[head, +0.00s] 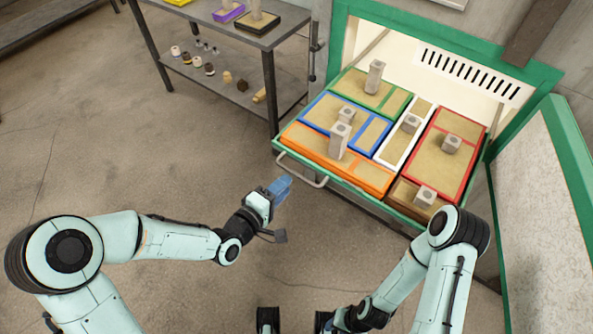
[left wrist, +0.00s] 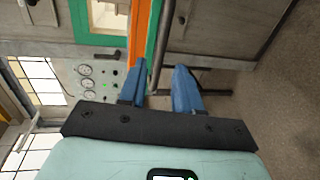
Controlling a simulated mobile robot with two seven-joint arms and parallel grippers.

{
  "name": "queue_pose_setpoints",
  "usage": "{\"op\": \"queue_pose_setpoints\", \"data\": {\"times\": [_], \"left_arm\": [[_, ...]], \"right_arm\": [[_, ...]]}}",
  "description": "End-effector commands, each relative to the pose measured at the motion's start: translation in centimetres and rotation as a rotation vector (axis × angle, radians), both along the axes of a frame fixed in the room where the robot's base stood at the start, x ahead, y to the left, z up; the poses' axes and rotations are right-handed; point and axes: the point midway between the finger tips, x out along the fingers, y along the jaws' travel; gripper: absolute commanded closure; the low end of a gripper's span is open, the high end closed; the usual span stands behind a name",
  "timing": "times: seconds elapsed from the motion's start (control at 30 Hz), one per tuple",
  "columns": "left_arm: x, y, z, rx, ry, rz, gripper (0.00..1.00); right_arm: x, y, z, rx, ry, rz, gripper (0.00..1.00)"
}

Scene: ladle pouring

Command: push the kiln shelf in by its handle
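The kiln shelf (head: 393,214) is a green-edged tray pulled out of the kiln opening. Its grey bar handle (head: 318,184) sticks out at the front left. My left gripper (head: 283,186) is beside the handle, with its blue fingers pointing toward the shelf front. In the left wrist view, the fingers (left wrist: 163,78) are apart, and the handle bar (left wrist: 160,52) shows in the gap between them. I cannot tell whether they touch it. My right arm reaches down to the bottom edge of the head view, where its hand is dark and cut off, so its fingers cannot be made out.
Orange, blue, green, white, red and brown trays with grey blocks stand on the shelf. The open kiln door (head: 540,220) is at the right. A grey rack (head: 225,70) with small items stands left of the kiln. The floor in front of the shelf is clear.

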Motion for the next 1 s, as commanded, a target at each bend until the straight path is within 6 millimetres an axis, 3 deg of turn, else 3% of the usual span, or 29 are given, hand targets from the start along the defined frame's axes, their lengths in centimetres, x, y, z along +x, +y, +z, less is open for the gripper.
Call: {"op": "queue_pose_setpoints", "data": {"times": [0.33,0.77,0.87,1.0], "left_arm": [[4.6,-3.4,-1.2,0.0,0.0,0.0,0.67],[5.4,-3.9,-1.5,0.002,0.0,0.001,0.67],[5.4,-3.9,-1.4,0.002,0.0,0.001,0.99],[5.4,-3.9,-1.4,0.002,0.0,0.001,1.0]], "right_arm": [[0.1,0.0,0.0,-0.001,-0.002,-0.001,0.61],[0.0,0.0,0.0,-0.001,-0.002,-0.001,0.61],[0.0,0.0,0.0,-0.001,-0.002,-0.001,0.61],[0.0,0.0,0.0,-0.001,-0.002,-0.001,0.61]]}}
